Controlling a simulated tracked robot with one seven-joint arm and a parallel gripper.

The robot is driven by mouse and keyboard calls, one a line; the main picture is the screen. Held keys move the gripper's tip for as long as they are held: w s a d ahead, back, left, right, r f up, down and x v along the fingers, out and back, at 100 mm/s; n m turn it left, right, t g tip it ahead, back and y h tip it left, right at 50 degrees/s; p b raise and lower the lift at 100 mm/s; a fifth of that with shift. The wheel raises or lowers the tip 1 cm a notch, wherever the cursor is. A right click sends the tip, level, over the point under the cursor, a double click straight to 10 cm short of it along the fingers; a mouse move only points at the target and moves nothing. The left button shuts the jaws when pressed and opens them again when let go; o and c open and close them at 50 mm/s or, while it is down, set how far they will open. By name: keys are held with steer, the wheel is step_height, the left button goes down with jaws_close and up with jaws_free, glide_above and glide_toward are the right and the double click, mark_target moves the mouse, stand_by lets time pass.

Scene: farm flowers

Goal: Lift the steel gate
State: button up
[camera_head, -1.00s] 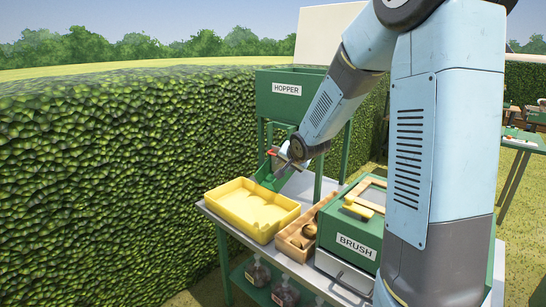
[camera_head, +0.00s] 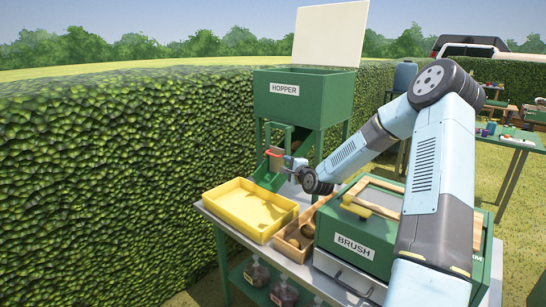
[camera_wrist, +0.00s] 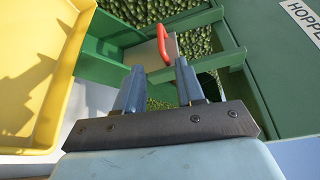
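The steel gate (camera_wrist: 150,52) is a grey plate with a red handle (camera_wrist: 163,45), set in the green chute below the hopper. In the head view the red handle (camera_head: 274,153) is just left of my gripper (camera_head: 289,163). In the wrist view my gripper (camera_wrist: 159,68) has its two blue-grey fingers apart with nothing between them. The handle is just beyond the fingertips, in line with the gap. I cannot tell whether they touch. The gate's lower part is partly hidden.
The green hopper (camera_head: 303,100) stands on legs behind my gripper, its pale lid (camera_head: 330,35) raised. A yellow tray (camera_head: 250,209) lies below the chute. A wooden box (camera_head: 297,240) and the green brush machine (camera_head: 358,250) stand on the table, close under my arm.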

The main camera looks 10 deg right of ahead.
mark_target(272, 155)
steer(key=x, duration=1.4)
steer(key=shift+c, duration=0.4)
steer(key=shift+s, duration=0.1)
jaws_close()
